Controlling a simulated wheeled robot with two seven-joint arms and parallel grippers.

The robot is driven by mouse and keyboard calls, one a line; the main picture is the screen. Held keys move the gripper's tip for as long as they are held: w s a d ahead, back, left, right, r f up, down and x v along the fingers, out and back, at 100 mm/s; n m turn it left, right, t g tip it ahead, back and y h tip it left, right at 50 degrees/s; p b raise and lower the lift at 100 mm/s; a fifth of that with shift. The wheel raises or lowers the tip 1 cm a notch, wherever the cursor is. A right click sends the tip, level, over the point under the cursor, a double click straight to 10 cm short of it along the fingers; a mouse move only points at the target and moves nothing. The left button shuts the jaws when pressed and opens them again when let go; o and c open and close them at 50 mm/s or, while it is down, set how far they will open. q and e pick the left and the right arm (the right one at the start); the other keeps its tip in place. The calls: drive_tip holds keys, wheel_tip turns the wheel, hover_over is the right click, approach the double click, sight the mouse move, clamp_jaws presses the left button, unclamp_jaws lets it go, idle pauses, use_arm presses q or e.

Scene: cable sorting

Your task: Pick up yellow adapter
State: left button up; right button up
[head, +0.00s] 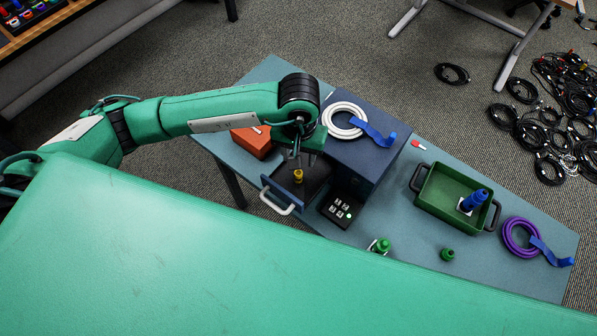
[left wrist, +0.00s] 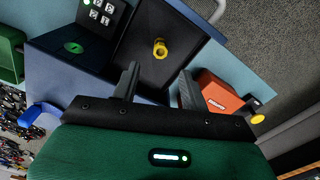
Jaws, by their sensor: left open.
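The yellow adapter (head: 298,176) stands in the open dark drawer (head: 318,172) of the blue cabinet (head: 372,165). In the left wrist view the yellow adapter (left wrist: 160,49) shows as a ring on the drawer floor (left wrist: 186,36), with nothing around it. My left gripper (head: 298,152) is above the drawer, close over the adapter. In the left wrist view its two dark fingers (left wrist: 158,70) are spread apart and empty, with the adapter beyond the tips, roughly centred between them. My right gripper is not in view.
An orange box (head: 250,142) stands left of the drawer. A keypad (head: 341,208) sits right of it, and a white coil (head: 344,118) lies on the cabinet. A green tray (head: 435,183) holds a blue adapter (head: 474,201). Green adapters (head: 447,255) and a purple coil (head: 517,237) lie nearby.

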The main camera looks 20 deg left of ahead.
sight(299, 172)
use_arm(q)
wheel_tip(299, 172, down, 3)
drive_tip(key=shift+r, duration=0.2)
drive_tip(key=shift+s+f+p, duration=0.15)
drive_tip(key=shift+f+p, duration=0.35)
drive_tip(key=shift+p, duration=0.15)
wheel_tip(299, 172, down, 3)
drive_tip(key=shift+s+f+p, duration=0.1)
drive_tip(key=shift+p, duration=0.6)
drive_tip(key=shift+f, duration=0.5)
clamp_jaws()
